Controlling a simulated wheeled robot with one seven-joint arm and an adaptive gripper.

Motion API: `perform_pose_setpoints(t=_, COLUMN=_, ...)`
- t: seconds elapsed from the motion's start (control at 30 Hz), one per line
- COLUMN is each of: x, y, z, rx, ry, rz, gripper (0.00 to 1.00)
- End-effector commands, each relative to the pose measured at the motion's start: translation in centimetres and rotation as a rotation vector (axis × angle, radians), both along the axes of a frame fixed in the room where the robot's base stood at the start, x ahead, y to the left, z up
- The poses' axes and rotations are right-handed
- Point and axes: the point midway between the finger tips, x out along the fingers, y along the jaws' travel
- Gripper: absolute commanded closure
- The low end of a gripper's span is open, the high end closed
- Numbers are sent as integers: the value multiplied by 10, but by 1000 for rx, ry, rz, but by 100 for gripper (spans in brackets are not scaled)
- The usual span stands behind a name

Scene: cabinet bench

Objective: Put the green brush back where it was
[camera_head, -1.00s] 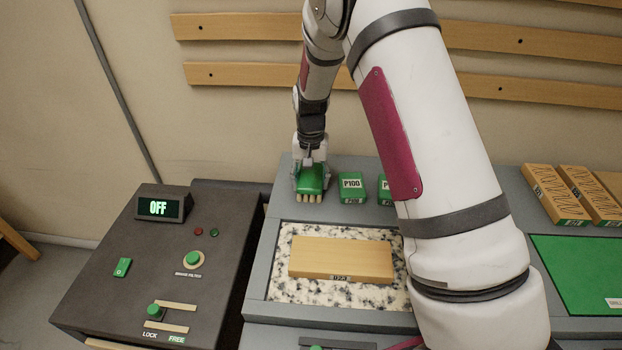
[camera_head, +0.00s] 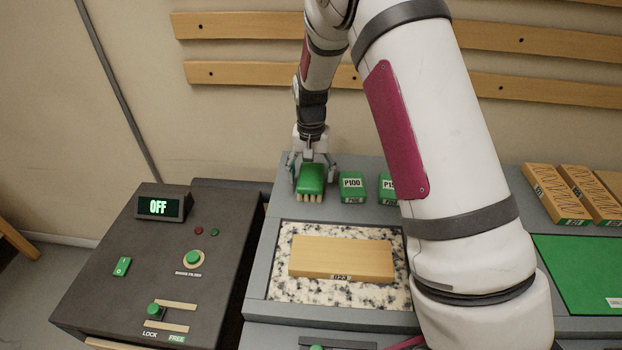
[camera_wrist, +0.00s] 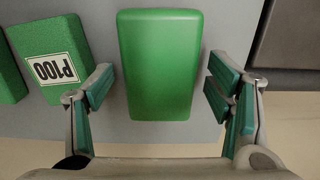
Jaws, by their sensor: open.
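The green brush (camera_head: 311,179) stands on the grey bench top at its back left, with pale bristles showing at its front lower edge. In the wrist view the brush (camera_wrist: 160,62) lies between the spread fingers, with a gap on each side. My gripper (camera_head: 312,172) is open around the back of the brush, and no finger touches it. The gripper's teal finger pads also show in the wrist view (camera_wrist: 159,92).
Green P100 block (camera_head: 352,187) stands just right of the brush, close to one finger; another green block (camera_head: 388,187) is beyond it. A wooden board (camera_head: 342,258) lies on the speckled slab (camera_head: 282,285) in front. A dark control box (camera_head: 150,265) reads OFF at left.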

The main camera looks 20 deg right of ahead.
Motion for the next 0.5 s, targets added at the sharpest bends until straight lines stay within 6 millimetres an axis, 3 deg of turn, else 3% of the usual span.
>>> perform_pose_setpoints(t=0.3, x=1, y=0, z=66, rx=0, ry=-3, rz=1, gripper=26)
perform_pose_setpoints(t=0.5, x=1, y=0, z=92, rx=0, ry=-2, rz=1, gripper=26)
